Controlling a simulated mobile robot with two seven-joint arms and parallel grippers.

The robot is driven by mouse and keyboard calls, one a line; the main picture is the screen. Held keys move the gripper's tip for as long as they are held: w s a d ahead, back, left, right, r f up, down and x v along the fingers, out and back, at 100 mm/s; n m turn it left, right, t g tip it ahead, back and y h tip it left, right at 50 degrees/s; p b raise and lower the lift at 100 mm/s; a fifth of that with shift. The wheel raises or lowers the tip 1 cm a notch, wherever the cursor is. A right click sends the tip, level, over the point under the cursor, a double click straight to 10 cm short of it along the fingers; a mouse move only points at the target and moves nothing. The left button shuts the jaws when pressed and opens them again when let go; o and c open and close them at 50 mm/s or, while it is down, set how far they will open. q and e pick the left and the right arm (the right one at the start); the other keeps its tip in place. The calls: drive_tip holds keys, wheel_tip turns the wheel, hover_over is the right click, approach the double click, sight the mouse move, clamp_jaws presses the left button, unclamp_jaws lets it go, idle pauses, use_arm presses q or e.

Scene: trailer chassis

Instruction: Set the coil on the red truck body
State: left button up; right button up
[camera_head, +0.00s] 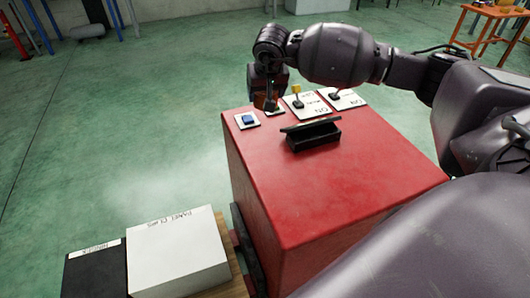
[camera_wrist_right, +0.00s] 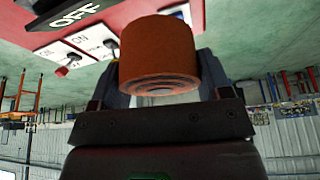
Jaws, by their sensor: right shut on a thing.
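The coil (camera_wrist_right: 158,48) is an orange-brown cylinder with rings on its end face. My right gripper (camera_wrist_right: 160,82) is shut on it, with a finger on each side. In the head view my right gripper (camera_head: 266,98) is at the far edge of the red truck body (camera_head: 300,190), above a small panel there, and mostly hides the coil. I cannot tell whether the coil touches the surface. The red body also shows in the right wrist view (camera_wrist_right: 125,14). My left gripper is not in view.
On the red top are a blue button panel (camera_head: 248,120), switch panels (camera_head: 306,106) and (camera_head: 345,99), and an open black tray (camera_head: 314,137). The near red top is bare. A white box (camera_head: 178,255) and a black box (camera_head: 95,270) stand lower left.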

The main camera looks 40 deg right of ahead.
sight(264, 151)
wheel_tip(264, 151, down, 19)
drive_tip(key=shift+f+b, duration=0.2)
drive_tip(key=shift+b, duration=0.25)
idle(0.3)
drive_tip(key=shift+f, duration=0.2)
drive_tip(key=o, duration=1.1)
drive_tip(key=shift+r, duration=0.1)
drive_tip(key=shift+r, duration=0.3)
drive_tip(key=p+v, duration=0.1)
drive_tip(key=v, duration=1)
drive_tip(key=shift+s+r, duration=0.2)
drive_tip(key=shift+r, duration=0.05)
